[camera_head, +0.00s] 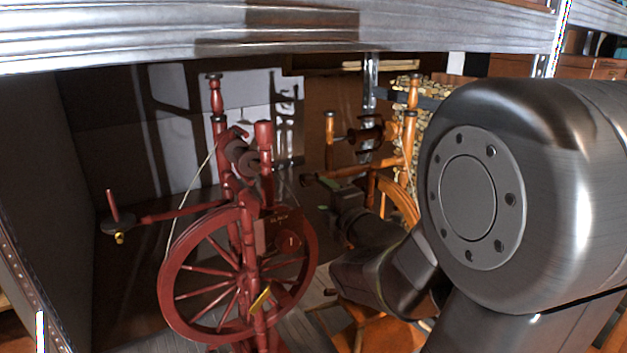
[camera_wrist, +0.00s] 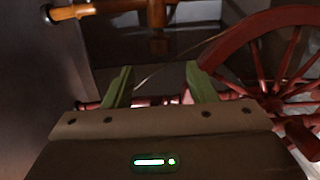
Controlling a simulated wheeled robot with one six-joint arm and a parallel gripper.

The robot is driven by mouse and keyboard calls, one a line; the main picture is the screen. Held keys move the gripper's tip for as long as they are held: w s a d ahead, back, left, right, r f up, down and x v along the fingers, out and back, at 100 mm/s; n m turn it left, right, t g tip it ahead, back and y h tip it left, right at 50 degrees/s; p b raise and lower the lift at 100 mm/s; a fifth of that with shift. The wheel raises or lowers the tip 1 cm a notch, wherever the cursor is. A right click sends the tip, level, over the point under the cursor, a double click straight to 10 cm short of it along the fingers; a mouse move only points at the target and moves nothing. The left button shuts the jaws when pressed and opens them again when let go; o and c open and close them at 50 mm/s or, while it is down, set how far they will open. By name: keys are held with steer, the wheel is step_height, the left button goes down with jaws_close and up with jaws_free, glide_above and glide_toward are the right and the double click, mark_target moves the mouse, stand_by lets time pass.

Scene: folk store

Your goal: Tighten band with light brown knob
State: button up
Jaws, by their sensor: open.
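A light brown spinning wheel (camera_head: 410,140) stands at the back right in the head view, partly hidden by my arm. In the wrist view, a light brown turned rod with a rounded knob end (camera_wrist: 47,14) lies across the upper left, beyond my fingers. I cannot tell for sure whether this is the tightening knob. A thin pale band or cord (camera_wrist: 185,62) runs slantwise past my fingertips. My gripper (camera_wrist: 160,75) is open, its green fingers apart with no object clearly held. In the head view my gripper (camera_head: 315,181) is between the two spinning wheels.
A dark red spinning wheel (camera_head: 170,285) stands at the left, close to my gripper. Its spoked wheel also shows at the right of the wrist view (camera_wrist: 262,62). A metal shelf beam (camera_head: 130,38) crosses above. A grey side panel (camera_head: 45,165) stands at the left.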

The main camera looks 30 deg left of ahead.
mark_target(308, 185)
steer(key=x, duration=1)
steer(key=shift+w+a, duration=0.25)
steer(key=shift+a, duration=0.05)
steer(key=c, duration=1)
steer(key=shift+o, duration=0.2)
steer(key=b, duration=0.4)
steer(key=shift+f, duration=0.35)
steer(key=shift+t+y+b, duration=0.3)
steer(key=shift+y+b, duration=0.1)
steer(key=shift+b, duration=0.1)
steer(key=t+y+b, duration=0.1)
steer(key=y+b, duration=0.1)
steer(key=b, duration=0.6)
steer(key=shift+r+t+y+b, duration=0.25)
steer(key=shift+t+y+b, duration=0.25)
steer(key=shift+b, duration=0.7)
steer(key=shift+r, duration=0.1)
